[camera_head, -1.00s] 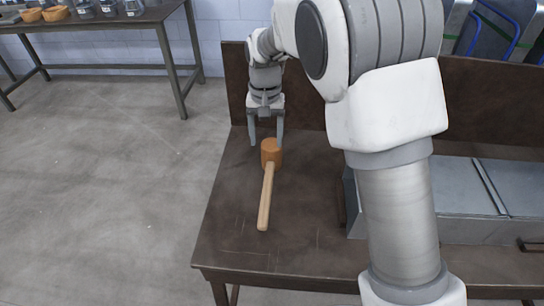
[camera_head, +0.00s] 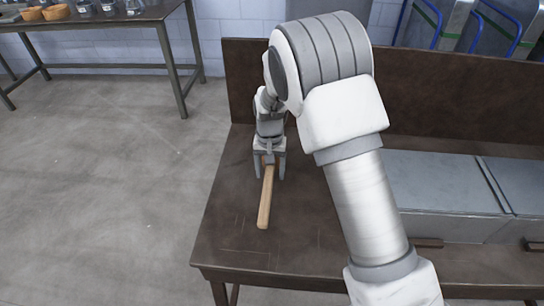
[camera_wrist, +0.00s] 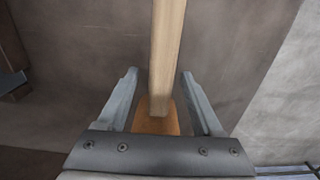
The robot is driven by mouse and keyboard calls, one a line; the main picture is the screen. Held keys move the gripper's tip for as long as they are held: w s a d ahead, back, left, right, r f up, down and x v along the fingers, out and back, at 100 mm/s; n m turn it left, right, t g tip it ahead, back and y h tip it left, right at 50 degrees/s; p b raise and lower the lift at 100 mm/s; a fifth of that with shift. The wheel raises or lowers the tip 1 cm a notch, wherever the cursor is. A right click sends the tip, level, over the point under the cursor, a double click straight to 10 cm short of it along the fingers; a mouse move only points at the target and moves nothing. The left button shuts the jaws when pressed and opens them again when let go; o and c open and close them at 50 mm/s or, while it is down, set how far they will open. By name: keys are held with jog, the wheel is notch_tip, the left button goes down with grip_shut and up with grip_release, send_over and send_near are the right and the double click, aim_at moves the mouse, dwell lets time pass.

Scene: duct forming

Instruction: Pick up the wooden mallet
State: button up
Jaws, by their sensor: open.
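The wooden mallet lies on the brown workbench (camera_head: 225,225). In the head view its pale handle (camera_head: 266,200) points toward the front edge, and its head is hidden behind my gripper (camera_head: 270,175). My gripper is open, with one finger on each side of the mallet near the head end. In the wrist view the handle (camera_wrist: 166,55) runs down between the open fingers of my gripper (camera_wrist: 157,85), apart from both. The orange-brown mallet head (camera_wrist: 156,122) shows partly, just above the gripper's body edge.
A grey sheet-metal duct piece (camera_head: 440,185) lies on the bench to the right, beyond my arm. A raised back panel (camera_head: 450,100) runs along the bench's far side. The bench left of the mallet is clear. Another table (camera_head: 100,22) stands at the far left.

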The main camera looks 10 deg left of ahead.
jog(key=shift+f, duration=0.45)
grip_shut()
jog(key=shift+w+r, duration=0.1)
jog(key=shift+r, duration=0.05)
dwell(0.9)
